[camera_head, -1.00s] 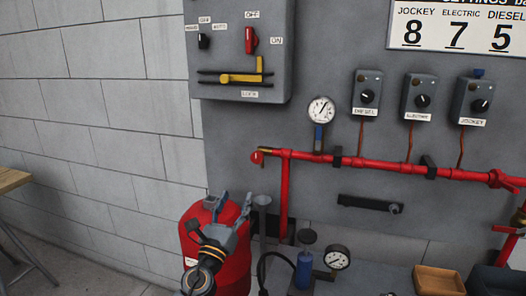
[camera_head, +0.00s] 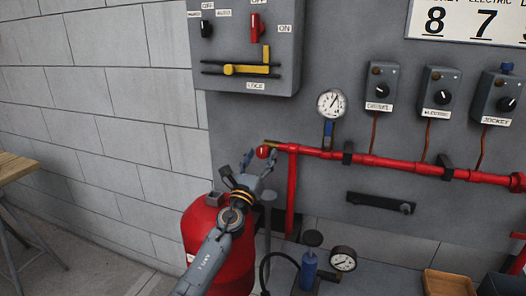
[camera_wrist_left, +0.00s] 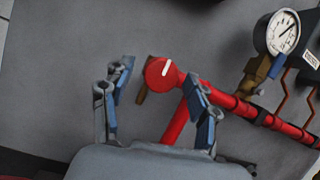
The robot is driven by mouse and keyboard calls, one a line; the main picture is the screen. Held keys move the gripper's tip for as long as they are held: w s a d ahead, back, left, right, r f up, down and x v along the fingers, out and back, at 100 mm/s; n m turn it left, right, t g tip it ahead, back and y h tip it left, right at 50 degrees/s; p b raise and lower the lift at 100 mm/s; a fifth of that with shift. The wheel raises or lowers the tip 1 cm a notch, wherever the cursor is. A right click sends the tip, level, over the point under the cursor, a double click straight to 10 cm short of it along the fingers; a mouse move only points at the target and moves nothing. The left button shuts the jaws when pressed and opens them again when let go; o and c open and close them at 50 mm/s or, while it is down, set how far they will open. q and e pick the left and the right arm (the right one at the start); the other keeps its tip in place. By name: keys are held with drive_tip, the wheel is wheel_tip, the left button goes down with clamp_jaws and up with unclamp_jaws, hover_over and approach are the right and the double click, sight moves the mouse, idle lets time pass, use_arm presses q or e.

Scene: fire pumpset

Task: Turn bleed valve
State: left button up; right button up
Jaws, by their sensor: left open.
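A round red knob with a white line, which looks like the bleed valve (camera_head: 263,152), sits at the left end of the red pipe. A small brass-coloured piece (camera_head: 272,142) is beside it. In the left wrist view the red knob (camera_wrist_left: 160,73) faces me with its white line nearly upright, and the brass piece (camera_wrist_left: 145,85) is just left of it. My left gripper (camera_head: 259,164) is open and empty, just below the knob. In the wrist view its fingers (camera_wrist_left: 158,84) stand on either side of the knob, with no clear contact. My right gripper is not in view.
The red pipe (camera_head: 390,163) runs right along the grey panel. A pressure gauge (camera_head: 331,103) stands above it and a grey switch box (camera_head: 245,45) hangs above left. A red tank (camera_head: 215,240) is below my left arm. A wooden table (camera_head: 15,168) is far left.

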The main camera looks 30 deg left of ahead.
use_arm(q)
drive_tip(key=shift+w+a+r, duration=0.1)
drive_tip(key=shift+w+r, duration=0.1)
drive_tip(key=shift+w, duration=0.3)
drive_tip(key=shift+w+a+r, duration=0.1)
drive_tip(key=shift+w+r, duration=0.1)
drive_tip(key=shift+w, duration=0.35)
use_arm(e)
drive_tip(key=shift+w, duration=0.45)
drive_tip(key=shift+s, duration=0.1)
use_arm(q)
drive_tip(key=shift+c, duration=1.1)
drive_tip(key=c, duration=1)
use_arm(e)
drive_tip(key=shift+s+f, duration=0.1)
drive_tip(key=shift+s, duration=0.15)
